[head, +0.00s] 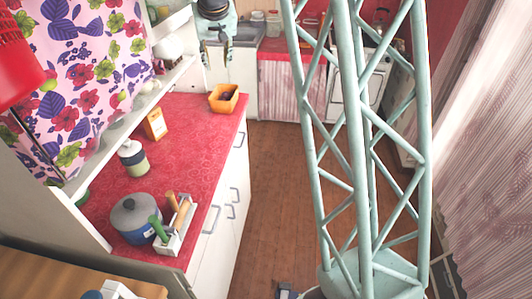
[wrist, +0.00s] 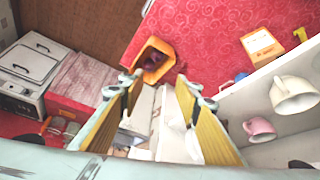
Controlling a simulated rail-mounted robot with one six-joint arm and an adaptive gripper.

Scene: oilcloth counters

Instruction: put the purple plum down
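The purple plum (wrist: 154,61) lies inside an orange, angular bowl (wrist: 167,46) in the wrist view. In the head view the plum (head: 226,95) is a small dark patch in the same bowl (head: 216,105), near the far end of the red counter. My gripper (wrist: 158,84) is open, with its yellow-padded fingers well apart and nothing held between them. The bowl shows just beyond its fingertips in the wrist view, apart from them. In the head view my gripper (head: 217,50) hangs at the top, beyond the counter's far end.
The red counter (head: 190,130) has clear room around the bowl. A yellow-orange box (head: 155,124), a lidded jar (head: 132,158), a grey-lidded pot (head: 136,217) and a white utensil caddy (head: 177,232) stand on it. A shelf with cups (wrist: 295,95) runs along the wall side.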

